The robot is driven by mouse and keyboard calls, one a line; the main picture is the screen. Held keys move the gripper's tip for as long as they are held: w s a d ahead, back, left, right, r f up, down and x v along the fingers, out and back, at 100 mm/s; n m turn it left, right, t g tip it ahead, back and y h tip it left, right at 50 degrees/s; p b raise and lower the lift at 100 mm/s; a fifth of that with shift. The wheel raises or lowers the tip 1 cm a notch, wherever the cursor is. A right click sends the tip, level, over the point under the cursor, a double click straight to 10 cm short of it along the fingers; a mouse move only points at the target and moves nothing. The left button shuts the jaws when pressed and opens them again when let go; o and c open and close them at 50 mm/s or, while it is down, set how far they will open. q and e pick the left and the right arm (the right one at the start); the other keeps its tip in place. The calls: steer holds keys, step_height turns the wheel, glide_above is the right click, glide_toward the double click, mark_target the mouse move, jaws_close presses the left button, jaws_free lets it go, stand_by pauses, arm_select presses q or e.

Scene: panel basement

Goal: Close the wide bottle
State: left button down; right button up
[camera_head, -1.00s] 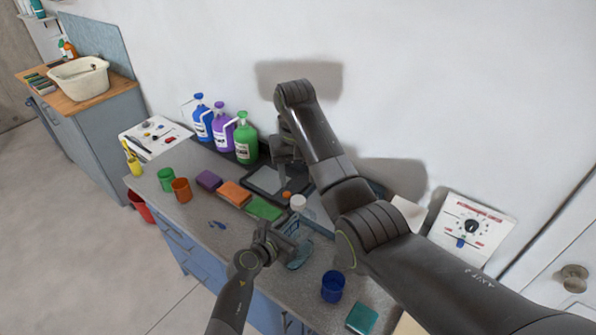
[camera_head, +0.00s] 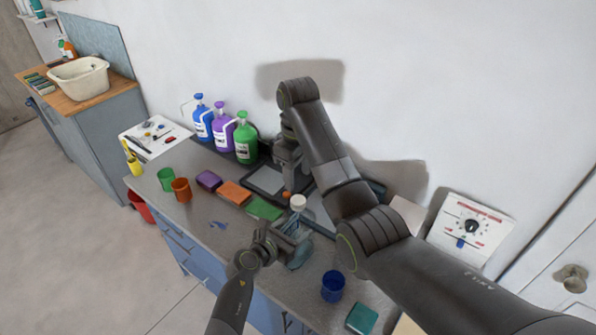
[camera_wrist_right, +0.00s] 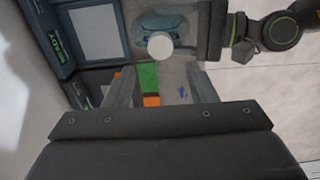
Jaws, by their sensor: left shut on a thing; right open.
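My left gripper (camera_head: 291,236) is shut on a translucent blue-grey bottle (camera_head: 299,254), apparently the wide bottle, at the front of the counter. The gripper hides part of it; I cannot tell whether its mouth is covered. The bottle also shows at the top of the right wrist view (camera_wrist_right: 165,21). A round white cap-like piece (camera_head: 298,202) shows just behind the left gripper; in the right wrist view the white disc (camera_wrist_right: 160,46) overlaps the bottle's edge. I cannot tell what it rests on. My right gripper (camera_head: 289,184) is open and empty, pointing down near the white piece.
A small orange piece (camera_head: 286,194) is beside the white piece. Green (camera_head: 264,208), orange (camera_head: 234,192) and purple (camera_head: 208,180) sponges lie to the left. A dark device (camera_head: 265,180) stands behind. A blue cup (camera_head: 333,286) is at right, jugs (camera_head: 246,143) at back left.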

mark_target(298, 200)
step_height(298, 200, down, 8)
steer(key=shift+f, duration=0.1)
stand_by(0.4)
steer(key=c, duration=1)
steer(key=m, duration=1.1)
steer(key=o, duration=1.2)
steer(key=shift+c, duration=0.2)
